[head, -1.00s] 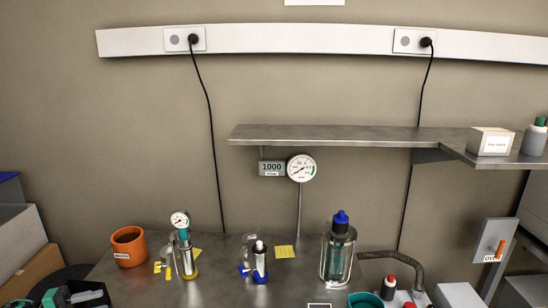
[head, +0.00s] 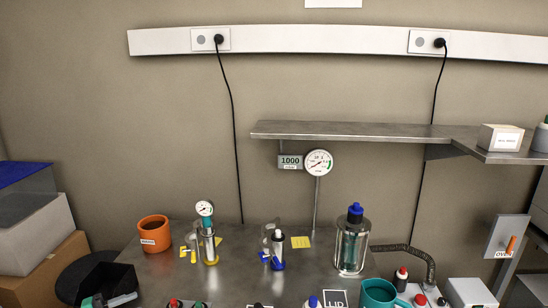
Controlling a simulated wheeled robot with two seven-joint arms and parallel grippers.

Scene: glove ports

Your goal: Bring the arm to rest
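Neither of my arms nor either gripper shows in the head view. The view takes in a grey metal worktop (head: 225,285) against a beige wall. No part of an arm can be seen over it, so how the arms are posed cannot be told.
An orange pot (head: 154,234), a small gauge device (head: 205,232), a blue-capped glass vessel (head: 353,245) and a teal mug (head: 380,295) stand on the worktop. A metal shelf (head: 350,132) overhangs its right half. A black bin (head: 108,282) and boxes (head: 45,275) are at left.

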